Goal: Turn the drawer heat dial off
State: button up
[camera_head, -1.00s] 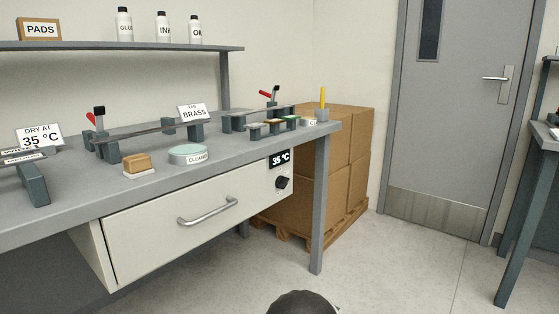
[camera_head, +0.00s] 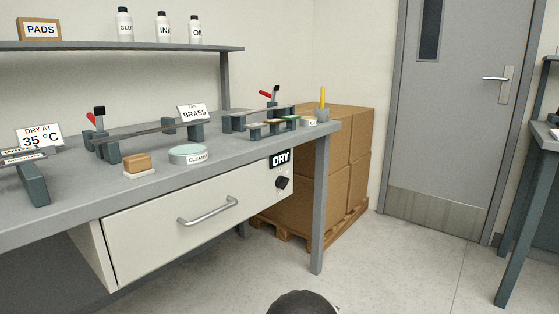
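The drawer (camera_head: 160,247) is a cream box under the grey workbench, with its front closed or nearly so; I cannot tell which. The heat dial (camera_head: 283,183) is a small black knob at the right end of the drawer front. Just above it, a black display (camera_head: 280,159) reads "DRY" in white. The dial's exact setting is too small to read. A curved metal handle (camera_head: 208,212) is on the drawer front, left of the dial. My gripper is not in view; a dark rounded shape at the bottom edge does not show any fingers.
The bench top (camera_head: 80,204) holds a "DRY AT 35 °C" sign (camera_head: 40,138), clamps, a brush block and a cleaner tin (camera_head: 188,154). A bench leg (camera_head: 319,205) stands right of the dial. Cardboard boxes (camera_head: 345,165) sit behind it. The floor in front is clear.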

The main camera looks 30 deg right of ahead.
aim_at(281, 182)
jog(key=i+l+z, duration=0.3)
jog(key=l+z, duration=0.2)
jog(key=i+l+z, duration=0.25)
jog(key=z, duration=0.25)
jog(key=i, duration=0.1)
